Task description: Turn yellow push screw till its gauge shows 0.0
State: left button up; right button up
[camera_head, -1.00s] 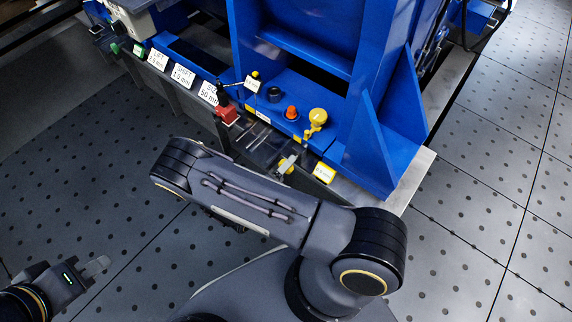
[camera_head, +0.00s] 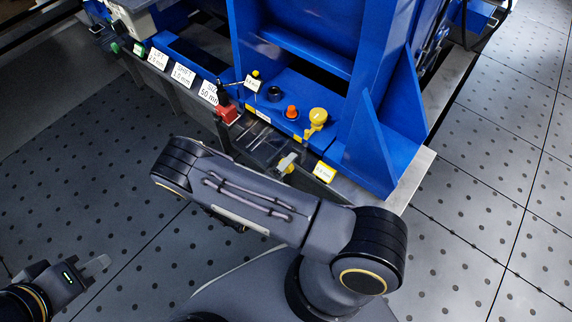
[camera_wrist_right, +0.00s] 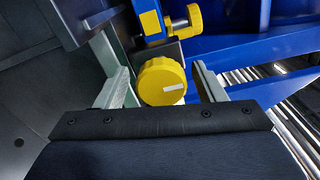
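The yellow push screw's round knob (camera_wrist_right: 160,84) is in the middle of the right wrist view, with a white mark on its face. The fingers of my right gripper (camera_wrist_right: 162,88) stand open on either side of the knob. A narrow gap seems to show on each side. In the head view, the pale fingertips (camera_head: 287,163) show in front of the blue machine, partly hidden by my arm. The yellow-edged gauge label (camera_head: 324,172) is just right of them; its small digits are hard to read. My left gripper (camera_head: 97,266) is far off at lower left, above the floor; its opening is unclear.
On the blue frame (camera_head: 360,150) are a larger yellow knob (camera_head: 318,116), an orange knob (camera_head: 291,112) and a black knob (camera_head: 274,94). A red block (camera_head: 228,113) and white labels (camera_head: 183,75) stand to the left. The floor at right is clear.

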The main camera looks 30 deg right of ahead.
jog(key=p+v, duration=0.1)
jog(key=v, duration=0.6)
jog(key=shift+s+a, duration=0.15)
jog(key=shift+a, duration=0.2)
dwell(1.8)
